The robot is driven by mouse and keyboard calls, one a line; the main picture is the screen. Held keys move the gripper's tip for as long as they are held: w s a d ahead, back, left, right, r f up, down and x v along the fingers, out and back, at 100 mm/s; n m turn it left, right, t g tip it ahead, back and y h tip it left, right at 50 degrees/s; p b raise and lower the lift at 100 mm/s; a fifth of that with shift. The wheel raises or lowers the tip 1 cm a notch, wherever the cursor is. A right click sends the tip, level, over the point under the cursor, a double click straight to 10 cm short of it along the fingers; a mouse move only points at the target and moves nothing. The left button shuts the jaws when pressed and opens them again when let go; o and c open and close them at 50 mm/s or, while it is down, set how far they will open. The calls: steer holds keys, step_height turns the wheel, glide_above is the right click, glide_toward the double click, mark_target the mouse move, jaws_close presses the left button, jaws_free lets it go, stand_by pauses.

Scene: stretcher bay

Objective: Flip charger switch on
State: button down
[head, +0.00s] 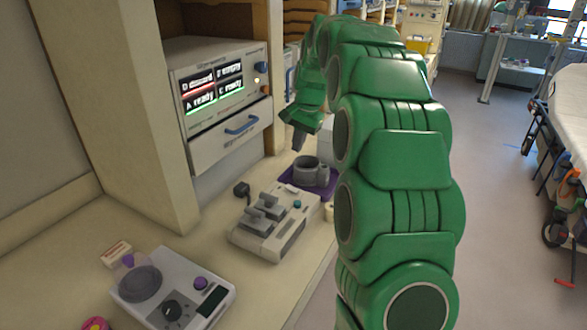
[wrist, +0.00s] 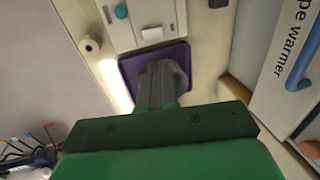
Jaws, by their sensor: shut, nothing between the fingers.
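My gripper (head: 299,141) is shut and empty. In the head view it points down above a grey cup (head: 311,172) on a purple mat (head: 322,188). In the wrist view the closed fingers (wrist: 157,78) overlap the cup (wrist: 178,74) and the mat (wrist: 130,72); contact cannot be told. No part is legibly marked as the charger or its switch. A pale device (head: 272,238) with grey lever-like parts and a teal button (head: 297,204) stands left of the mat. A display unit (head: 222,60) reads "discard", "empty" and "ready", with a small knob (head: 262,67) at its right.
Under the display is a drawer (head: 225,145) with a blue handle (head: 241,124), lettered "pe warmer" in the wrist view. A device with a round plate (head: 140,283) stands at lower left. A stretcher (head: 570,120) stands far right beyond open floor (head: 490,200).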

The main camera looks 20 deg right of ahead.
mark_target(288, 186)
steer(key=x, duration=1.4)
steer(key=shift+s+a, duration=0.1)
steer(key=shift+s, duration=0.05)
